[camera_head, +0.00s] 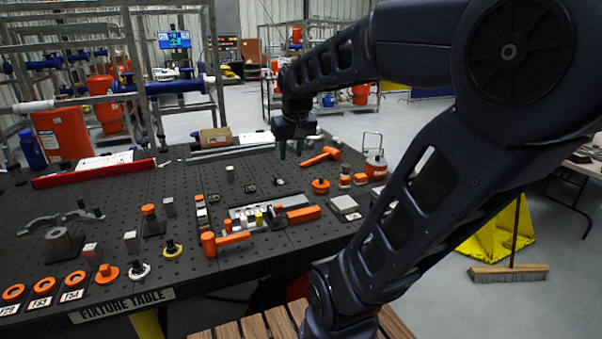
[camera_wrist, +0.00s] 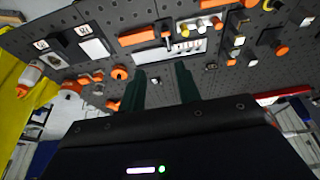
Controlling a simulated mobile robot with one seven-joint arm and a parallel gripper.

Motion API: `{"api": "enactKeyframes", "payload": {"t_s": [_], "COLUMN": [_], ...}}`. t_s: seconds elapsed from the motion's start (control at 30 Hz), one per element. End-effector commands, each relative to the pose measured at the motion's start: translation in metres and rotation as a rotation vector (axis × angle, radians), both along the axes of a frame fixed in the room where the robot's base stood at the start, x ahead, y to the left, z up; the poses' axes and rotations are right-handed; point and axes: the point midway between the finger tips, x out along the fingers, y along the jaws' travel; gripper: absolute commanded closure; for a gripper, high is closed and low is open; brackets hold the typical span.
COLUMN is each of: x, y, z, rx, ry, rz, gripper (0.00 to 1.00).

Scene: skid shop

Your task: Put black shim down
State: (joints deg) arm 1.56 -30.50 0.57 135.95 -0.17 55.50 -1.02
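My gripper (camera_head: 291,150) hangs fingers down above the far middle of the black fixture table (camera_head: 130,186). Its two dark green fingers stand apart in the wrist view (camera_wrist: 162,85), and I see nothing held between them. I cannot pick out the black shim with certainty.
An orange hammer (camera_head: 320,157) lies just right of the gripper. An orange-handled tool (camera_head: 226,240), a grey plate (camera_head: 344,206) and several orange parts crowd the table's near side. A red tray edge (camera_head: 95,174) lies at the far left. Bare perforated surface shows around the small dark pieces.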

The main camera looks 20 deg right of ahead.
Motion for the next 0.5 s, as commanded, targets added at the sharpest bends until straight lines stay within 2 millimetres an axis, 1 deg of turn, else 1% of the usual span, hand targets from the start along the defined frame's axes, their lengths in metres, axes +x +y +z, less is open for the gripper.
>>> {"api": "enactKeyframes", "payload": {"t_s": [0.03,0.1,0.2,0.33,0.5], "x": [-0.016,-0.035,-0.057,-0.076,-0.085], "y": [0.001,0.003,0.004,0.005,0.006], "z": [-0.003,-0.009,-0.017,-0.026,-0.031], "rx": [0.002,0.004,0.007,0.010,0.012], "ry": [-0.015,-0.029,-0.046,-0.061,-0.068], "rz": [0.002,0.002,0.002,0.002,0.002], "gripper": [0.67,0.67,0.67,0.67,0.67]}}
